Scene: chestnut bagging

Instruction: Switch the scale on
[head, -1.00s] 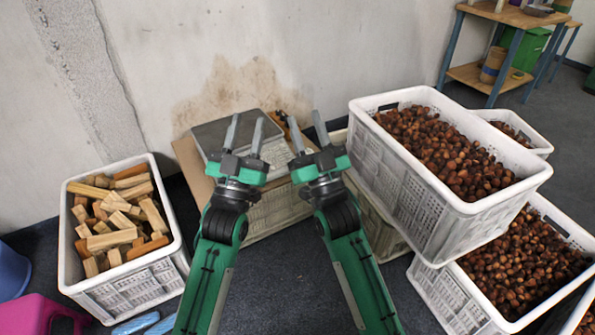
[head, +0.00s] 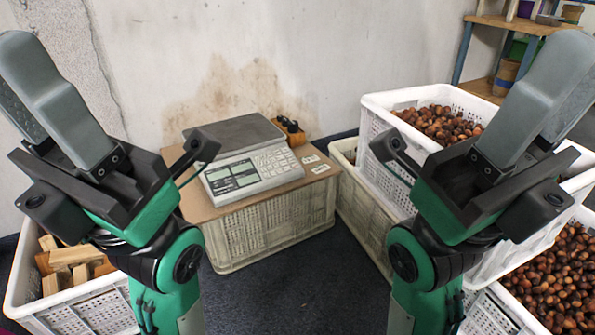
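The scale (head: 248,173) sits on a cardboard-topped white crate against the wall. It has a grey weighing plate (head: 234,134) at the back and a sloped white front with a greenish display (head: 231,176) and a keypad (head: 273,162). Whether the display shows digits is too small to tell. No power switch can be made out. My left gripper (head: 20,60) is raised close to the camera at the left, apart from the scale. My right gripper (head: 565,70) is raised at the right, also apart from it. Their finger gaps cannot be judged from this angle.
The cardboard top (head: 190,205) rests on a white crate (head: 262,225). Crates of chestnuts (head: 440,124) stack at the right; a crate of wood blocks (head: 72,312) is at lower left.

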